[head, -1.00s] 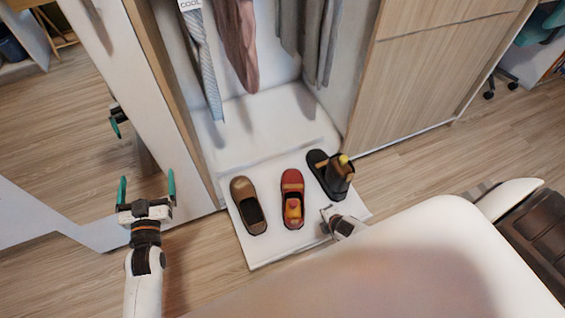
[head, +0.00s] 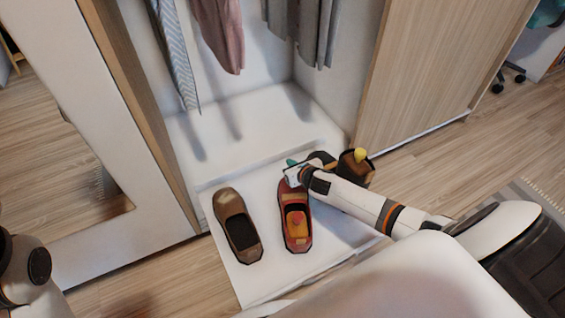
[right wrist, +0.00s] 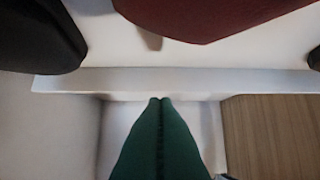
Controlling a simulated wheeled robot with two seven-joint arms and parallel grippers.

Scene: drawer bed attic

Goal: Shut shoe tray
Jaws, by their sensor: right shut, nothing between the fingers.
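The white shoe tray (head: 225,268) sticks out from the bottom of the wardrobe. A brown shoe (head: 237,225) lies on its left, a red shoe (head: 296,228) in its middle, and a dark shoe (head: 323,160) at the right, partly hidden by my right arm.
Clothes (head: 218,35) hang above the wardrobe's white floor (head: 245,125). A mirrored door (head: 90,150) stands at the left and a wooden door (head: 430,70) at the right.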

